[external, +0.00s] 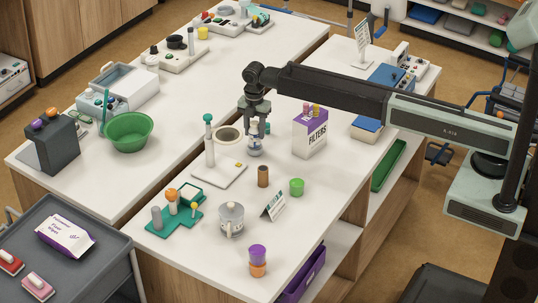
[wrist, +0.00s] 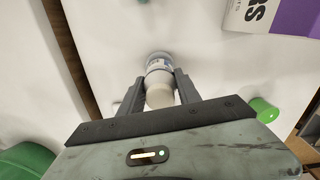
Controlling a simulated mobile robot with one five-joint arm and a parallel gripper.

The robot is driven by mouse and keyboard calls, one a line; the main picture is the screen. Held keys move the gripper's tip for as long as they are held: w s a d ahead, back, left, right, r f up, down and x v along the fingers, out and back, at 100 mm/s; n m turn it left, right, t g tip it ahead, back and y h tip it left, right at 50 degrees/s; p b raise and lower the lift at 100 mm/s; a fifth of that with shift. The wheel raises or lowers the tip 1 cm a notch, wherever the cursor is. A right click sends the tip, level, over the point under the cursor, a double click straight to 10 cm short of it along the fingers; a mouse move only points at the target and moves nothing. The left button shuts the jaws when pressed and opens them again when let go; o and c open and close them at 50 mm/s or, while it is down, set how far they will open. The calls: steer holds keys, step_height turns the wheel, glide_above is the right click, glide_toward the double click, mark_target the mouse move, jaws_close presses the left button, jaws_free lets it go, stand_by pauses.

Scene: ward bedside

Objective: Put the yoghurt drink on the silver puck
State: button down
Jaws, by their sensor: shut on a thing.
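The yoghurt drink is a small white bottle (external: 254,139) with a blue label and a pale cap. It stands upright between the fingers of my gripper (external: 256,129), near the middle of the white table. In the wrist view, the bottle (wrist: 158,84) is clamped between the two grey fingers (wrist: 159,92), cap toward the camera. A greyish round shape (wrist: 159,56) shows at its foot. It may be the silver puck, but I cannot tell it clearly from the bottle's base, nor whether they touch.
A FILTERS box (external: 310,134) stands right of the bottle. A white stand with an upright post (external: 210,143) is left. A brown cylinder (external: 263,176), a green cylinder (external: 297,187) and a folded card (external: 273,206) are in front. A green bowl (external: 129,132) is farther left.

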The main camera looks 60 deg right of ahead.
steer(key=c, duration=0.9)
jaws_free()
steer(key=shift+o, duration=0.2)
step_height(320, 180, up, 12)
steer(key=p, duration=1.2)
steer(key=shift+r, duration=0.25)
steer(key=shift+f, duration=0.1)
